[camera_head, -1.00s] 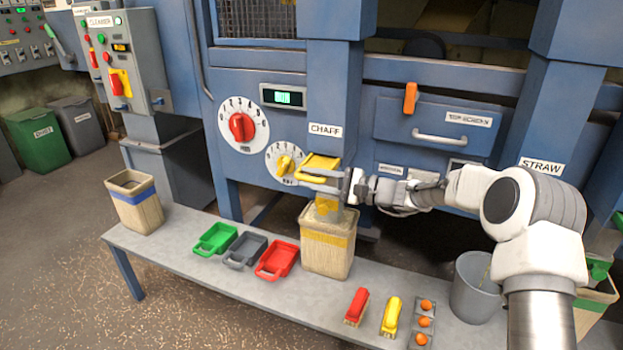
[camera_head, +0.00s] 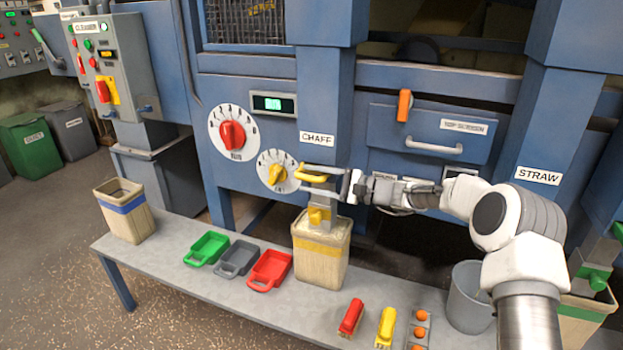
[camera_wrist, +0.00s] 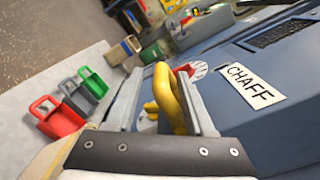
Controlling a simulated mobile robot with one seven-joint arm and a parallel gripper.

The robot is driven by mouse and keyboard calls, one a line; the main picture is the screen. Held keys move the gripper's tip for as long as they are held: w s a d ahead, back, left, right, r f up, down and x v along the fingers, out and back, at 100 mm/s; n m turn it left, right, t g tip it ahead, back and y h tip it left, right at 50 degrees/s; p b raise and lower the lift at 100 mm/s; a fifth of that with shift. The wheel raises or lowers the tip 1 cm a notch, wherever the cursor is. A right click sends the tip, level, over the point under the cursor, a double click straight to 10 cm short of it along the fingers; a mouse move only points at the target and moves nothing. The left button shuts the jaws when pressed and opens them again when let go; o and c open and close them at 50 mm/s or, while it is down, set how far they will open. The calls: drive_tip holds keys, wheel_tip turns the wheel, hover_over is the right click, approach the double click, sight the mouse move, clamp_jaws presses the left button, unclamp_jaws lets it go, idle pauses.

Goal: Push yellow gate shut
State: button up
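The yellow gate's handle (camera_head: 312,175) is at the grey spout below the CHAFF label. In the wrist view the yellow handle (camera_wrist: 168,95) is a thick loop between my two fingers. My gripper (camera_head: 305,177) reaches in from the right with its fingers around the handle. In the wrist view the fingers of my gripper (camera_wrist: 158,78) stand wide apart, with a gap beside the left finger; contact at the right finger is unclear. Little of the gate's plate shows in the head view. A yellow piece (camera_head: 319,216) shows lower on the spout, above the filled chaff bin (camera_head: 320,262).
Two dials, red (camera_head: 232,134) and yellow (camera_head: 278,172), are on the blue panel left of the gate. The bench (camera_head: 165,250) holds green, grey and red scoops (camera_head: 268,270), another bin (camera_head: 124,208) and a grey bucket (camera_head: 470,297).

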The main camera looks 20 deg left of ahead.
drive_tip(key=shift+d, duration=0.15)
drive_tip(key=shift+d+r, duration=0.15)
drive_tip(key=shift+d, duration=0.25)
drive_tip(key=s+d+p, duration=0.1)
drive_tip(key=d+p, duration=0.2)
drive_tip(key=d, duration=1.3)
drive_tip(key=shift+d, duration=0.2)
drive_tip(key=s+d+r+n+g+h, duration=0.1)
drive_tip(key=s+r+n+h, duration=0.2)
drive_tip(key=s, duration=0.5)
drive_tip(key=s+r+n+g+h, duration=0.1)
drive_tip(key=s+r+n+h, duration=0.15)
drive_tip(key=s+h, duration=0.4)
drive_tip(key=s+d+r+n+t+h, duration=0.1)
drive_tip(key=s+d+r+t+h, duration=0.2)
drive_tip(key=s+d, duration=0.7)
drive_tip(key=s+d+r+n+t+h, duration=0.1)
drive_tip(key=s+d+r+t+h, duration=0.15)
drive_tip(key=s+d+h, duration=0.7)
drive_tip(key=s+a+r+y+p, duration=0.1)
drive_tip(key=s+r+y+p, duration=0.1)
drive_tip(key=r+p, duration=0.6)
drive_tip(key=s+a+r+t+y+p, duration=0.1)
drive_tip(key=s+r+y+p, duration=0.1)
drive_tip(key=r+p, duration=0.7)
drive_tip(key=shift+r+p, duration=0.15)
drive_tip(key=shift+p, duration=0.8)
